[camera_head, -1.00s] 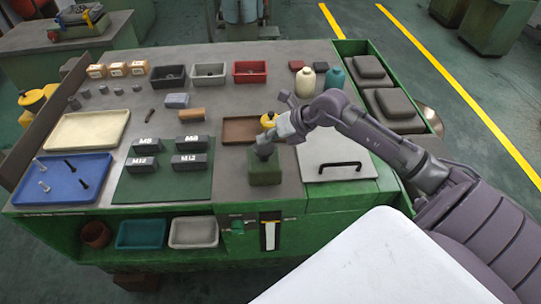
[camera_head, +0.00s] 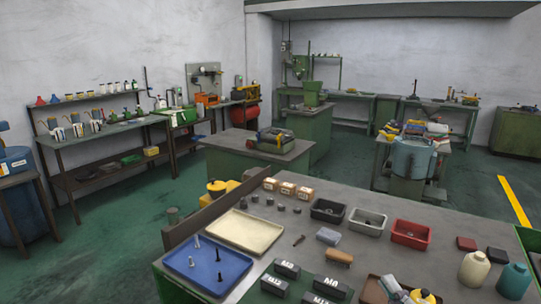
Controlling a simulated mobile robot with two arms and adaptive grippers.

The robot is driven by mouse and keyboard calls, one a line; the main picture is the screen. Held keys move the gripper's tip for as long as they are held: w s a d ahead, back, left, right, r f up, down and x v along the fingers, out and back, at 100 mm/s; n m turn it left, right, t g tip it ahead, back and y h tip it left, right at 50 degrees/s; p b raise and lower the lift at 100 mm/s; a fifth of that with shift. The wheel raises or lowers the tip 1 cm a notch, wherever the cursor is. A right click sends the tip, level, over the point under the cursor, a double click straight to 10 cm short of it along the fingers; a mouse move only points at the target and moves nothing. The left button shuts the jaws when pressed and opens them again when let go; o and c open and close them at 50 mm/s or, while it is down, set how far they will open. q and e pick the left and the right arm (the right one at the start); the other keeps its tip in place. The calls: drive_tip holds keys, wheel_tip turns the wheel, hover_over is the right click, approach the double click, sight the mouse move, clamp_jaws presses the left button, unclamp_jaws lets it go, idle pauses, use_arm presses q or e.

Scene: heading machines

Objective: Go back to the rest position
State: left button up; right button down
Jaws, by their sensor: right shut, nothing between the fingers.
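My left gripper is not in view.
The workbench (camera_head: 450,218) holds a blue tray with bolts (camera_head: 232,266), a cream tray (camera_head: 239,232), black, grey and red bins, small boxes and two bottles. Behind stand a green table (camera_head: 225,160) and wall benches. Green floor lies open at left.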

drive_tip(key=s+d+f+m+g+h, duration=0.3)
drive_tip(key=f+m+h, duration=0.25)
drive_tip(key=m, duration=0.25)
drive_tip(key=s+d+f+m+g+h, duration=0.3)
drive_tip(key=s+f+m+h, duration=0.15)
drive_tip(key=f+m, duration=0.2)
drive_tip(key=s+a+f+m+g+y, duration=0.2)
drive_tip(key=s+a+f+g, duration=0.35)
drive_tip(key=s, duration=0.25)
drive_tip(key=s+a+f+m+g+y, duration=0.1)
drive_tip(key=s+a+f+g+y, duration=0.1)
drive_tip(key=s+a+f+g, duration=0.5)
drive_tip(key=s+d+f+b, duration=0.2)
drive_tip(key=f, duration=1.2)
drive_tip(key=s+d+f+b, duration=0.1)
drive_tip(key=f+b, duration=0.1)
drive_tip(key=f, duration=1.2)
drive_tip(key=s+d+f+b, duration=0.3)
drive_tip(key=s+f, duration=1.4)
drive_tip(key=f, duration=0.4)
drive_tip(key=shift+b, duration=0.35)
